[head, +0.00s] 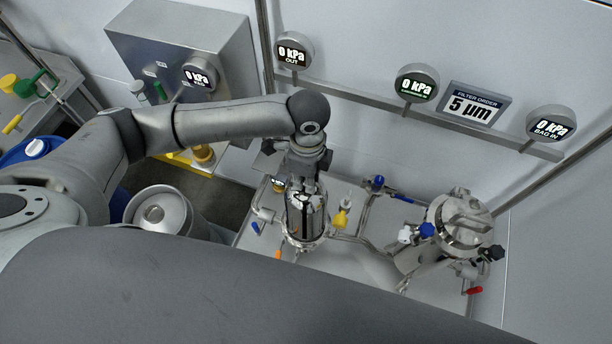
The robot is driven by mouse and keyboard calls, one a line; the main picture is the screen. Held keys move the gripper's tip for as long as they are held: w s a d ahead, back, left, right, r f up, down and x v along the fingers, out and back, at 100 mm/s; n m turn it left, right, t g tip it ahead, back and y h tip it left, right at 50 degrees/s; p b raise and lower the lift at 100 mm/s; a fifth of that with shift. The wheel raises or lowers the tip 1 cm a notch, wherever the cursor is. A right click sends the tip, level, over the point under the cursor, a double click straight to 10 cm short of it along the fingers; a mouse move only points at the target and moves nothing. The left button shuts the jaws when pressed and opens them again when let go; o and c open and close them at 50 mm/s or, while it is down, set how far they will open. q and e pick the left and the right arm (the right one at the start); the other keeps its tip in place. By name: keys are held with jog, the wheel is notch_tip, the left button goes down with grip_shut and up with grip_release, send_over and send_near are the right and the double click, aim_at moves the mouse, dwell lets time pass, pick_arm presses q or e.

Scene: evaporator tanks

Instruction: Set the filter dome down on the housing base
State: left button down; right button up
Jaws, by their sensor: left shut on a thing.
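The filter dome (306,212) is a shiny, upright-looking metal cylinder near the middle of the head view. My left gripper (303,180) comes down from above and is shut on the top of the dome. The housing base (306,243) shows as a metal rim and fittings directly below the dome, on the steel skid top. The dome hides most of the base, so I cannot tell whether the two touch. My right gripper is not in view.
A lidded metal vessel (459,222) with coloured valve handles stands at the right of the skid top (350,262). A yellow-handled valve (341,219) is close beside the dome. A steel keg (160,212) stands left. Gauges and a "5 µm" sign (473,107) line the wall.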

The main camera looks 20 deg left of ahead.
pick_arm(q)
jog(key=shift+f+b, duration=0.35)
jog(key=shift+f, duration=0.5)
jog(key=c, duration=1.5)
grip_release()
jog(key=shift+c, duration=0.2)
jog(key=shift+o, duration=0.4)
jog(key=shift+r+p, duration=1.1)
jog(key=shift+r, duration=2.4)
